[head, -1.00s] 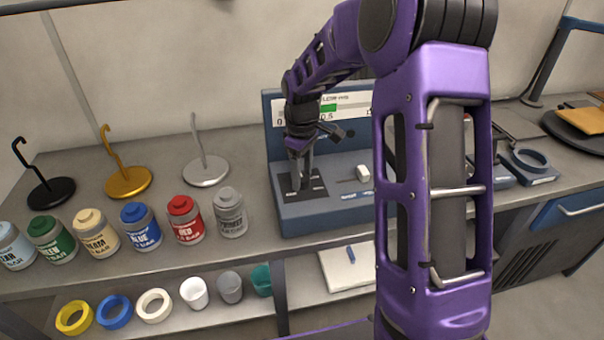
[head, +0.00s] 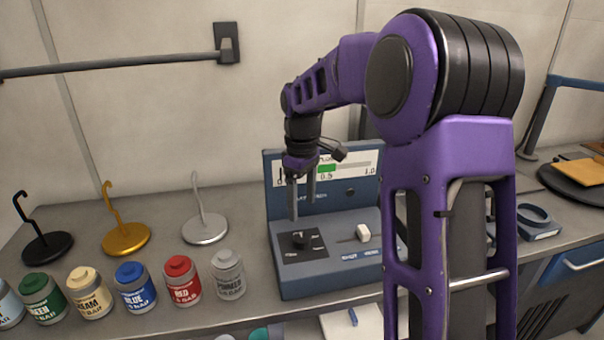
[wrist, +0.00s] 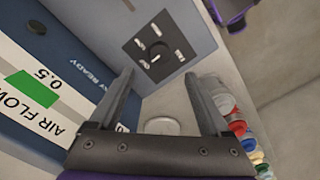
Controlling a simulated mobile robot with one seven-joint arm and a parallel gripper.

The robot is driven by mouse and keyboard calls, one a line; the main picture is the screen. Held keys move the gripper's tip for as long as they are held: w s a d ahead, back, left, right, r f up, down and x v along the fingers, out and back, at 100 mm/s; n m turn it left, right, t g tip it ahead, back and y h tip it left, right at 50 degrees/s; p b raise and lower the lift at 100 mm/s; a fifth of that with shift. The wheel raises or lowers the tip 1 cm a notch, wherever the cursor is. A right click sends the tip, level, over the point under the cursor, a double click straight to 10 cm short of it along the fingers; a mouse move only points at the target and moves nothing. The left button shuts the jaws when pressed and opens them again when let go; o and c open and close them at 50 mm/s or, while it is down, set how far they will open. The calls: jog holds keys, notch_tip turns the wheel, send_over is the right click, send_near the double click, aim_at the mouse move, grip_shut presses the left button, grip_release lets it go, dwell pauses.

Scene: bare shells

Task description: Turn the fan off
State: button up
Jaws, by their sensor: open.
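The blue-grey control unit (head: 330,272) stands on the bench, with an air flow gauge (head: 352,168) on its upright back panel and a green band near 0.5. On its sloped front is a black plate with a dark rotary knob (head: 299,240); the knob also shows in the wrist view (wrist: 158,52). A white slider (head: 363,233) sits right of the knob. My gripper (head: 303,210) is open and empty, fingers pointing down above the knob and apart from it. In the wrist view my two fingers (wrist: 160,85) are spread. The labels around the knob are too small to read.
Several paint jars (head: 134,287) stand in a row left of the unit. Black, gold (head: 126,238) and silver hook stands are behind them. A round dark board (head: 585,178) lies at the far right.

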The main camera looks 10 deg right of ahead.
notch_tip(320, 180, up, 8)
jog(key=shift+f, duration=0.15)
dwell(0.3)
